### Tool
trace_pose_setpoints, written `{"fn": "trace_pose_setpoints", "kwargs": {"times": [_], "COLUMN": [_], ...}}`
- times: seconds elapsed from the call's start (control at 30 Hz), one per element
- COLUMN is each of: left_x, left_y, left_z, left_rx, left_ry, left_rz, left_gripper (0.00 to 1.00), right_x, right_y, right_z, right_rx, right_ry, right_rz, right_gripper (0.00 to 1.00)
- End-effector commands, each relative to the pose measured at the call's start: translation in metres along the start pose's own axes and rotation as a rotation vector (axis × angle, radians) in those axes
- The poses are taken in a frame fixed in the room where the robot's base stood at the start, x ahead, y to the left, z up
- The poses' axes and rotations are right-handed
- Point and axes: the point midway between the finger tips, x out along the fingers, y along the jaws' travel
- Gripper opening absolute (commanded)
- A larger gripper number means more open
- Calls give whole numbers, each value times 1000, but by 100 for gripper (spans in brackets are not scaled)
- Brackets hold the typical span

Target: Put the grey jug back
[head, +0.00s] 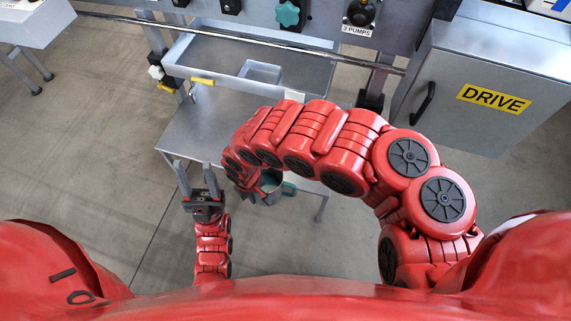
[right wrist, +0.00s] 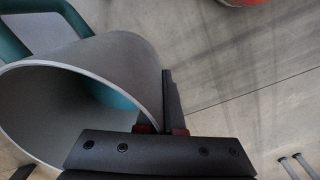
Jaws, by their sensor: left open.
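My right gripper (right wrist: 165,128) is shut on the jug's wall at the rim; one finger shows outside the wall, and the other is mostly hidden. In the head view the right gripper is mostly hidden by its arm. My left gripper (head: 192,165) is open and empty, left of the jug.
A grey table (head: 190,135) stands ahead, with a raised tray (head: 215,62) holding a small square container (head: 261,72) behind it. A cabinet marked DRIVE (head: 480,95) stands at the right. Bare floor (head: 100,130) lies left.

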Motion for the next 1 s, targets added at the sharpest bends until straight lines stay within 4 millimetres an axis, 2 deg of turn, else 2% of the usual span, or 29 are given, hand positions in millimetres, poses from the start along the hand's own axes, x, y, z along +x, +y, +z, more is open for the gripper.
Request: {"fn": "trace_pose_setpoints", "kwargs": {"times": [0.07,0.3,0.5,0.8,1.0], "left_x": [-5,-21,-32,-36,-49], "left_y": [0,1,2,2,2], "left_z": [1,4,5,6,8], "left_rx": [0,0,0,0,0], "left_ry": [0,0,0,0,0], "left_rz": [0,0,0,0,0], "left_gripper": [50,50,50,50,50], "right_x": [3,13,19,20,52], "right_y": [10,75,122,142,139], "right_z": [-7,-33,-52,-60,-59], "right_rx": [2,4,3,0,-2], "right_ry": [3,5,6,3,0], "right_rz": [-2,-1,0,1,-3], "right_gripper": [0,0,0,0,0]}}
